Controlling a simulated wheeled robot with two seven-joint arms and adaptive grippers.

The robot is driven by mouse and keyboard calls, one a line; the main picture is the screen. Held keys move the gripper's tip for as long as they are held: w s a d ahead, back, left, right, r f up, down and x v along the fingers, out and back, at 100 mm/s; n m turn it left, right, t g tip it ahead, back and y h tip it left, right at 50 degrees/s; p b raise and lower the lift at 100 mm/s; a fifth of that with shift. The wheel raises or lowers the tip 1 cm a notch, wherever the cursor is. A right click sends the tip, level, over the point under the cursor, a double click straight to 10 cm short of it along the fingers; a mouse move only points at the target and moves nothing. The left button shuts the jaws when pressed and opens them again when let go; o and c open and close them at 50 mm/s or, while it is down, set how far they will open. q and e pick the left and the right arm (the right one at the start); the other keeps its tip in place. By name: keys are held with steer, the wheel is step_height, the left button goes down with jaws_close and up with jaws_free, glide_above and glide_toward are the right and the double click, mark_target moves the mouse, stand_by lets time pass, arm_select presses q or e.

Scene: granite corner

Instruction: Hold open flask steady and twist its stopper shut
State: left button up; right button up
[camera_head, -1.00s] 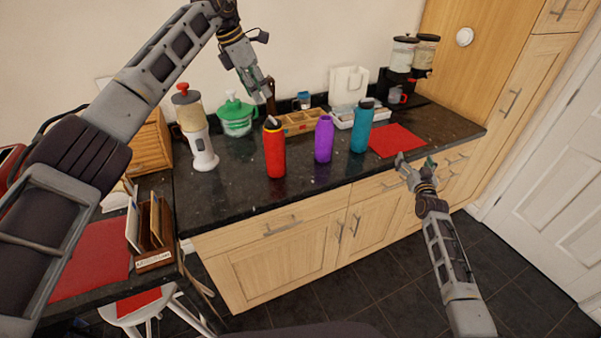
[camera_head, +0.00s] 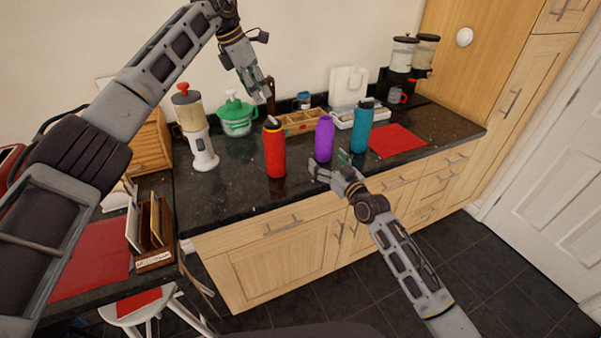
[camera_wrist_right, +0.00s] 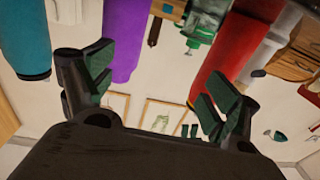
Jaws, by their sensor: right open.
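A red flask (camera_head: 275,152) with an orange rim stands upright on the counter; something dark and pale shows at its top, but I cannot tell if it is a seated stopper. A purple flask (camera_head: 324,138) and a teal flask (camera_head: 362,128) with a dark top stand to its right. My left gripper (camera_head: 260,92) hangs above and behind the red flask; its finger gap is unclear. My right gripper (camera_head: 328,165) is open and empty at the counter's front, by the purple flask's base. The right wrist view shows the teal (camera_wrist_right: 25,40), purple (camera_wrist_right: 125,40) and red flasks (camera_wrist_right: 235,50) beyond its fingers.
A wooden divided tray (camera_head: 300,122), a green-lidded jar (camera_head: 236,118) and a white dispenser (camera_head: 201,150) stand behind and left. A red mat (camera_head: 397,140) lies right. The counter (camera_head: 235,185) is clear before the red flask.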

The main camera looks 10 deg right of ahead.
mark_target(275, 151)
steer(key=s+a+n+g+y, duration=0.1)
steer(key=s+a+n+y, duration=0.1)
steer(key=a, duration=0.7)
steer(key=s+y, duration=0.1)
steer(key=s, duration=0.1)
steer(key=shift+s+a+r+g, duration=0.15)
steer(key=shift+s+r+g, duration=0.05)
steer(key=shift+s+g, duration=0.2)
steer(key=shift+w, duration=0.2)
steer(key=shift+x, duration=6.8)
steer(key=shift+c, duration=0.5)
